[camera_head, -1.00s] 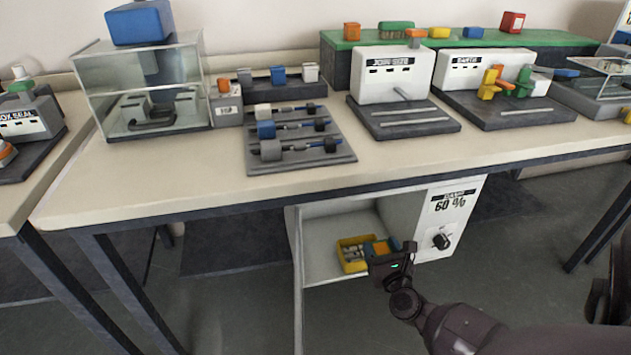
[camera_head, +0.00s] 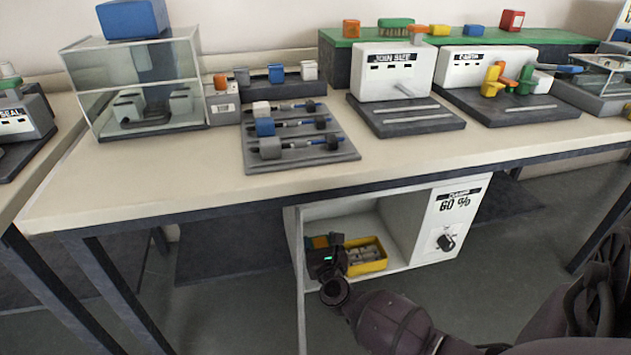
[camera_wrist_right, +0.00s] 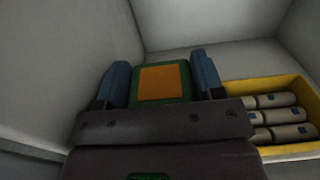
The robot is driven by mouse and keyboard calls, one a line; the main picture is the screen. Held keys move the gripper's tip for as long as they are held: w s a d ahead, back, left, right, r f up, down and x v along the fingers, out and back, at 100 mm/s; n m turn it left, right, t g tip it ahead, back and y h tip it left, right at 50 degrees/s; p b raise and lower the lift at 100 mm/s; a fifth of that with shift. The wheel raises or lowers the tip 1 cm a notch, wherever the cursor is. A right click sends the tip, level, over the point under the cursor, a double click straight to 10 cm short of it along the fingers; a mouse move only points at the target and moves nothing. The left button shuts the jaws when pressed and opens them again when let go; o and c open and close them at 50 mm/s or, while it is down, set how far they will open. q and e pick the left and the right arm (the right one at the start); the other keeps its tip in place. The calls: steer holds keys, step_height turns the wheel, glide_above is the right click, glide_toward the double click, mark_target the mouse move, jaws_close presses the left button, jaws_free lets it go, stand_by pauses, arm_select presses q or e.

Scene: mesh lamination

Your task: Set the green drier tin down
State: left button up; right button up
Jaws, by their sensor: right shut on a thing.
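The green drier tin (camera_wrist_right: 136,84) has an orange top patch and sits between the two blue fingers of my right gripper (camera_wrist_right: 160,80) in the right wrist view. The right gripper is shut on it. In the head view my right gripper (camera_head: 328,246) is inside the white cabinet under the table, and the tin (camera_head: 319,241) shows partly at the cabinet's left side, mostly behind the gripper. Whether the tin touches the cabinet floor cannot be told. My left gripper is not in view.
A yellow tray (camera_head: 379,264) with several grey cylinders stands in the cabinet just right of the gripper. The cabinet's left wall (camera_head: 298,262) is close on the left. The cabinet's right panel (camera_head: 447,225) has a dark knob. The table (camera_head: 200,190) is overhead.

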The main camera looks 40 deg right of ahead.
step_height(320, 180, down, 4)
steer(key=shift+r+b, duration=0.1)
steer(key=shift+b, duration=0.9)
steer(key=shift+w+a, duration=0.1)
steer(key=shift+w, duration=0.15)
steer(key=shift+r, duration=0.1)
steer(key=o, duration=0.8)
steer(key=shift+f, duration=0.2)
steer(key=shift+c, duration=0.2)
